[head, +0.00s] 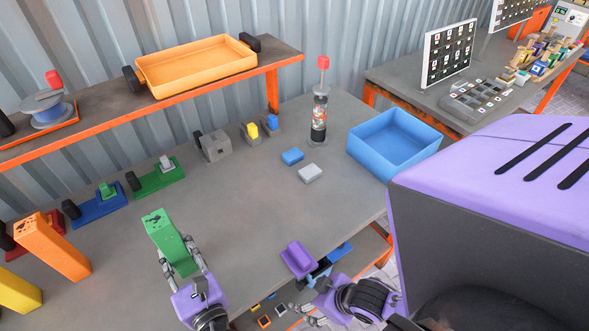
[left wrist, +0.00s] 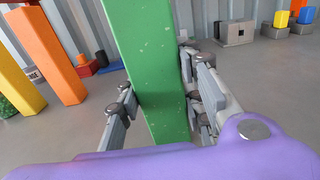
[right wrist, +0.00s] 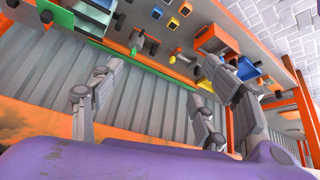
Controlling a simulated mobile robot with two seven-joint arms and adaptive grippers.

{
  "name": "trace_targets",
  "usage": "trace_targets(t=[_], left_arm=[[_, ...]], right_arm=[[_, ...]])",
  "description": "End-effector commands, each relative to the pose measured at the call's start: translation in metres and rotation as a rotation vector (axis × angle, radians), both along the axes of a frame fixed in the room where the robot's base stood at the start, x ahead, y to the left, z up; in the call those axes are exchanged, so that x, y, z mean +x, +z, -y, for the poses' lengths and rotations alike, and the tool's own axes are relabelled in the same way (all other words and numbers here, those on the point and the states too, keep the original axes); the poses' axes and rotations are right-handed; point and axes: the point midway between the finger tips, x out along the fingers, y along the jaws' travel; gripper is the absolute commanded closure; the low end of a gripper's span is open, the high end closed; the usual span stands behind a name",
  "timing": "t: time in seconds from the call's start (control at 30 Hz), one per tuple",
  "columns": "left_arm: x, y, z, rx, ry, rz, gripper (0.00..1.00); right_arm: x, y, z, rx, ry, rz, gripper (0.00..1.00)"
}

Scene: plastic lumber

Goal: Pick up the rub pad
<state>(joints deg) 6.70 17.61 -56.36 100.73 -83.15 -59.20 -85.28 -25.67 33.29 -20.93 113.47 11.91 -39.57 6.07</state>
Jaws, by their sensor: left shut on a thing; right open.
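No object is labelled as the rub pad. My right gripper (head: 312,298) is open and empty, at the table's front edge, away from both blocks. It shows open in the right wrist view (right wrist: 160,95).
A purple piece (head: 298,259) is at the front edge. An orange beam (head: 55,245) stands left. An orange tray (head: 197,70) sits on the raised shelf.

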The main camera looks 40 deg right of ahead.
Motion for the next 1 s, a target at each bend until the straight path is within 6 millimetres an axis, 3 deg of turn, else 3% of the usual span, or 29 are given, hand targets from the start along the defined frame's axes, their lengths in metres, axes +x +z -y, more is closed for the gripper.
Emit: trace_targets(t=[0.17,0.37,0.6,0.8,1.0], left_arm=[[0.000,0.000,0.001,0.000,-0.002,-0.001,1.00],[0.000,0.000,0.001,0.000,-0.001,-0.001,1.00],[0.000,0.000,0.001,0.000,-0.002,-0.001,1.00],[0.000,0.000,0.001,0.000,-0.002,-0.001,1.00],[0.000,0.000,0.001,0.000,-0.001,-0.001,1.00]], right_arm=[[-0.007,0.006,0.049,-0.119,0.106,-0.120,0.31],[-0.018,0.025,0.121,-0.286,0.169,-0.266,0.31],[-0.029,0.072,0.222,-0.524,0.177,-0.434,0.31],[-0.034,0.112,0.276,-0.658,0.147,-0.519,0.31],[-0.033,0.149,0.309,-0.748,0.088,-0.573,0.31]])
